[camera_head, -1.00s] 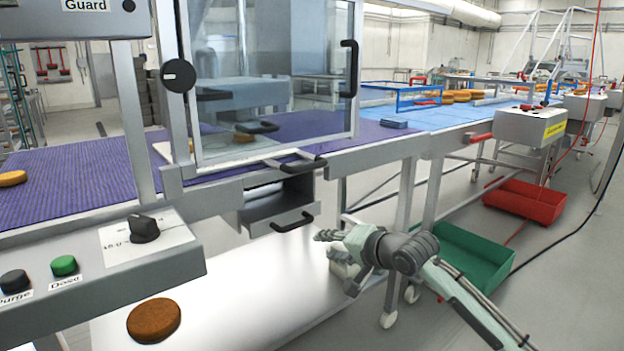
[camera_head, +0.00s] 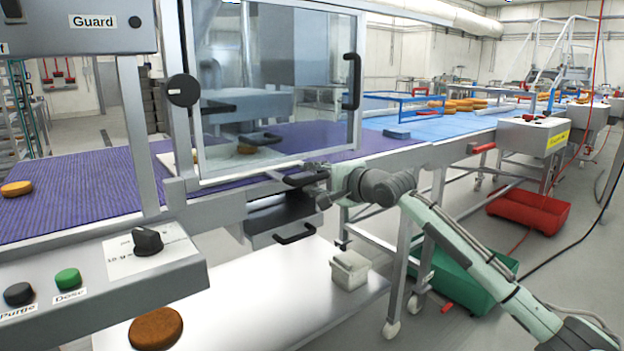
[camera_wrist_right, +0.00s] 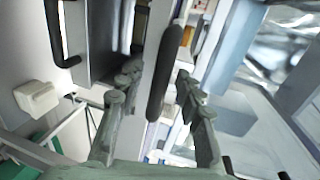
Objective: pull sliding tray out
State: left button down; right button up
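The sliding tray's light metal edge (camera_head: 277,176) sits under the glass guard, with a black bar handle (camera_head: 303,181) at its front. My right gripper (camera_head: 320,187) is at this handle. In the right wrist view the handle (camera_wrist_right: 165,75) runs as a dark bar between the two spread fingers of my right gripper (camera_wrist_right: 157,80). Gaps show beside the bar, so the fingers appear open around it. A grey drawer (camera_head: 270,232) with its own black handle (camera_head: 296,234) hangs just below. My left gripper is not in view.
The glass guard (camera_head: 280,90) with a vertical black handle (camera_head: 351,82) stands above the tray. A white shelf (camera_head: 250,290) below holds a pale box (camera_head: 349,269) and a brown round (camera_head: 155,328). Green (camera_head: 462,280) and red (camera_head: 530,211) crates stand on the floor.

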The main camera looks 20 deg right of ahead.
jog(key=shift+c, duration=0.5)
grip_shut()
